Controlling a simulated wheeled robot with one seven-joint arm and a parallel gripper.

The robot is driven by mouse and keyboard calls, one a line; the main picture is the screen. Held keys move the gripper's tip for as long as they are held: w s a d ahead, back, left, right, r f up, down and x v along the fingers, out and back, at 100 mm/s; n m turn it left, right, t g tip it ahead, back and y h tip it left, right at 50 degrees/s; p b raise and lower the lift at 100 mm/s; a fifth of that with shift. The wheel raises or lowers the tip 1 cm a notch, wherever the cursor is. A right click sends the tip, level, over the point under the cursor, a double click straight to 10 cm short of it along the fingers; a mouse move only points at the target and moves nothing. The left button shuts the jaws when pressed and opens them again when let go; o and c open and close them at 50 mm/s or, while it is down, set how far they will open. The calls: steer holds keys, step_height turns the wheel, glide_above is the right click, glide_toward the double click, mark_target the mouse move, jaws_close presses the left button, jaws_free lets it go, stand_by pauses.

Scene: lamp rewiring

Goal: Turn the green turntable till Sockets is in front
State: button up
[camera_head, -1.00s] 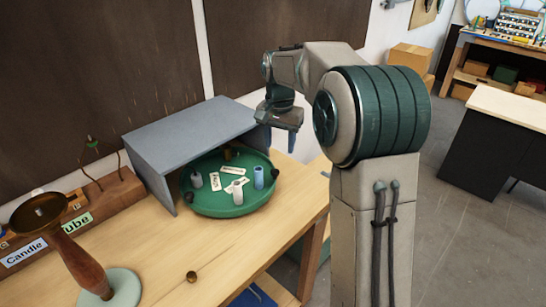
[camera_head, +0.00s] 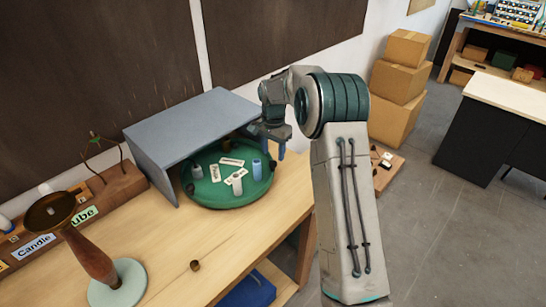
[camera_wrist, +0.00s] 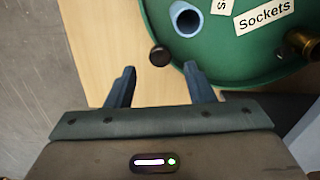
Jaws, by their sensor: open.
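The green turntable (camera_head: 222,203) stands on the wooden bench, its back part under a grey hood. It carries white label cards, grey and white cylinders and a blue tube (camera_head: 257,168). A dark knob (camera_head: 190,188) sits at its left rim. In the wrist view the Sockets card (camera_wrist: 264,15) lies beside a brass piece (camera_wrist: 303,42); in the head view I cannot read which card it is. My gripper (camera_wrist: 159,70) is open and empty at the turntable's right side. A dark rim knob (camera_wrist: 160,56) lies just ahead, between the fingertip lines; contact is unclear.
The grey hood (camera_head: 185,118) rises over the turntable's back and left, close to my gripper. A lamp-like stand (camera_head: 95,262) and a small brass cup (camera_head: 195,265) are on the bench. The bench front is mostly clear. Cardboard boxes (camera_head: 395,85) stand behind on the floor.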

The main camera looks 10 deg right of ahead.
mark_target(272, 163)
steer(key=shift+f+p, duration=0.35)
steer(key=shift+f, duration=1.8)
jaws_close()
steer(key=shift+s+a, duration=0.15)
